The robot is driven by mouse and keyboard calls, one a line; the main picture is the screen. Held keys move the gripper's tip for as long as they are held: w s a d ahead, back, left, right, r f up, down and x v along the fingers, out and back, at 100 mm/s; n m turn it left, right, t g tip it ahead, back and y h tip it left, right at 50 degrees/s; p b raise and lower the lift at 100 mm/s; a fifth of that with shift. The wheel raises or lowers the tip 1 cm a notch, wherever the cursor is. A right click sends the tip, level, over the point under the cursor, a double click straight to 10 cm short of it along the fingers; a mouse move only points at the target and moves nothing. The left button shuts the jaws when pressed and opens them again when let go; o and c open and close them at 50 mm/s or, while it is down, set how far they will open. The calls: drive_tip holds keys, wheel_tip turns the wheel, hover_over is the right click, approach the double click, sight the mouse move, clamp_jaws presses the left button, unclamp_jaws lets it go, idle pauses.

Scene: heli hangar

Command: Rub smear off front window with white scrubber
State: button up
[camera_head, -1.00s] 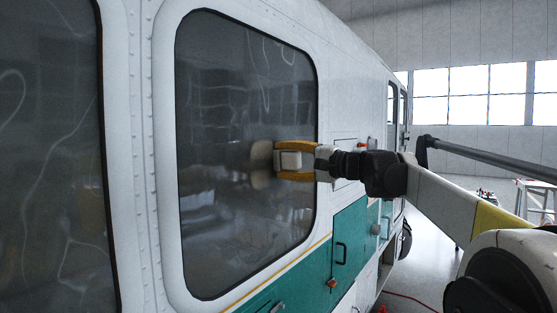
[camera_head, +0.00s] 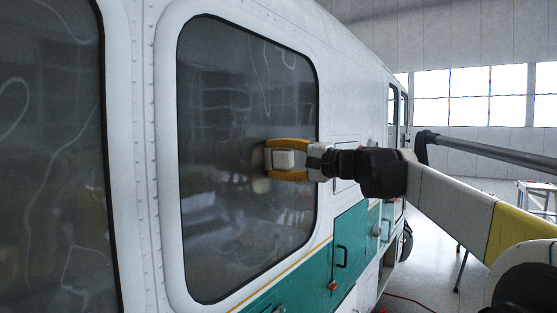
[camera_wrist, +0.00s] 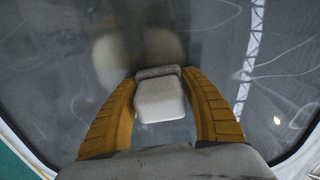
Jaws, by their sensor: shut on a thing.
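My gripper (camera_head: 270,158) has yellow fingers, shut on the white scrubber (camera_head: 284,159) at the right part of the dark front window (camera_head: 225,225). In the wrist view the scrubber (camera_wrist: 160,102) is a white block with a grey pad (camera_wrist: 157,72) at its far end, between the fingers. The pad is at or very near the glass; exact contact cannot be told. Pale curved streaks show on the glass (camera_wrist: 258,75) in the wrist view and near the window's top in the head view. Which mark is the smear is unclear. A dim reflection of the scrubber shows in the glass.
Another dark window (camera_head: 50,150) with pale streaks is at the left. White riveted fuselage frames both windows. A green panel with a black handle (camera_head: 341,255) lies below right. A grey bar (camera_head: 490,155) and a white stand (camera_head: 535,198) are at the right.

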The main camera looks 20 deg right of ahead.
sight(251, 161)
drive_tip(key=shift+s+a, duration=0.75)
drive_tip(key=shift+a, duration=0.25)
drive_tip(key=shift+s+a, duration=0.7)
drive_tip(key=shift+a, duration=0.3)
drive_tip(key=shift+s+a, duration=0.75)
drive_tip(key=shift+a, duration=0.25)
drive_tip(key=shift+w+d, duration=0.1)
drive_tip(key=shift+d, duration=0.05)
drive_tip(key=shift+d, duration=0.2)
drive_tip(key=shift+v, duration=2.8)
drive_tip(key=v, duration=0.3)
drive_tip(key=shift+a, duration=0.15)
